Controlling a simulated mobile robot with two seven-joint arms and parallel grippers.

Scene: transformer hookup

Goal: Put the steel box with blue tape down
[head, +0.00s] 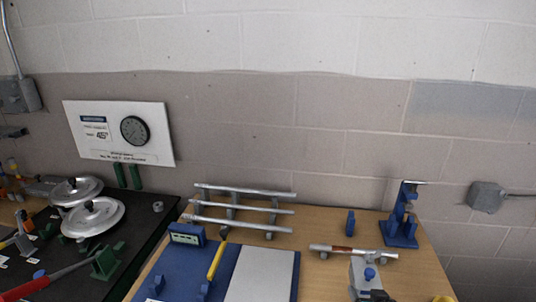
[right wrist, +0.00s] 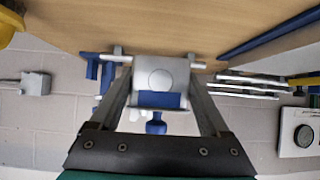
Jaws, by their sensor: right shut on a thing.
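The steel box with blue tape (right wrist: 160,76) is a pale grey block with a blue band and a blue knob below it in the right wrist view, which is seen upside down. My right gripper (right wrist: 160,88) is shut on it, one finger on each side. My right gripper is mostly cut off by the bottom edge there. I cannot tell whether the box touches the table. My left gripper is not in view.
A blue stand (head: 401,225) is at the back right, and a rack of rods (head: 240,211) is at the back. A blue mat (head: 185,265) with a grey plate (head: 262,275) lies to the left. Bare wood shows around the box.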

